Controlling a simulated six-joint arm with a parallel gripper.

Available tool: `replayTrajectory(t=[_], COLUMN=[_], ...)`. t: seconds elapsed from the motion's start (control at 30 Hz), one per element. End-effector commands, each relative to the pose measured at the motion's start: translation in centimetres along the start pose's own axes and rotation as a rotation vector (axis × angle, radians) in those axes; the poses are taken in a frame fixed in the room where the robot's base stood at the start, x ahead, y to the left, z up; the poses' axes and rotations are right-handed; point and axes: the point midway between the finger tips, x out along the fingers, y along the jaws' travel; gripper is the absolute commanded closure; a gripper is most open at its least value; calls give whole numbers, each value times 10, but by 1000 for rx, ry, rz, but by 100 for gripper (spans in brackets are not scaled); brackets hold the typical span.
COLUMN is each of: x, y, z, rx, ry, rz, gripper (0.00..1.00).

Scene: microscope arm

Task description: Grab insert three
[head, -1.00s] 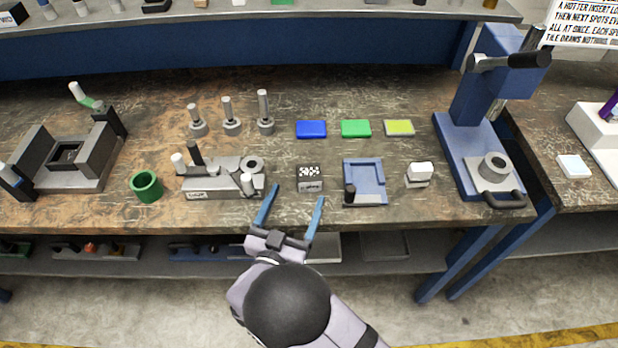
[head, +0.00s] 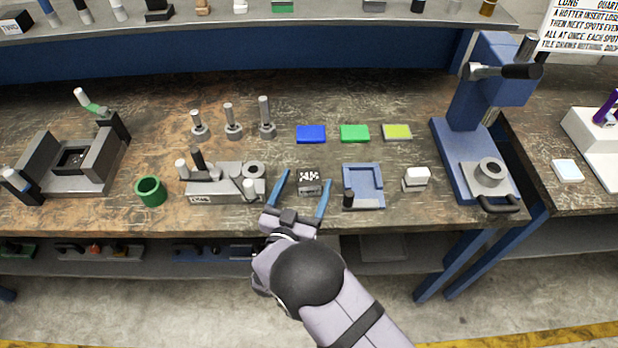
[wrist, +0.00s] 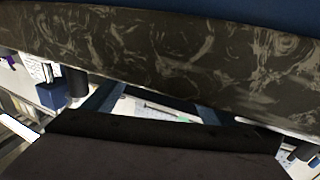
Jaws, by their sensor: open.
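Three grey metal pieces with upright stems stand in a row at the back middle of the bench: a left one (head: 199,129), a middle one (head: 233,125) and a taller right one (head: 266,122). They look like the inserts, but I can read no number on them. My gripper (head: 306,181) is open with two blue fingers. It is at the bench's front edge, nearer the camera than these pieces and to their right. A small black-and-white block (head: 308,185) shows between the fingers, and I see no grip on it. The wrist view shows no insert.
A grey fixture (head: 225,190) with levers stands left of my gripper, with a green cup (head: 150,191) beyond it. A blue tray (head: 377,176) and a white-topped block (head: 416,178) are to the right. Blue (head: 311,134), green (head: 354,133) and yellow (head: 397,132) tiles lie behind. A blue press (head: 460,150) stands far right.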

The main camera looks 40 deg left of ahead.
Motion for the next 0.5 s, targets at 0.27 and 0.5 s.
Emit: replayTrajectory(t=[0.27,0.5], x=[7,6], y=[0,0], z=[0,0], rx=[-1,-1], ry=[0,0], rz=[-1,-1], gripper=[22,63])
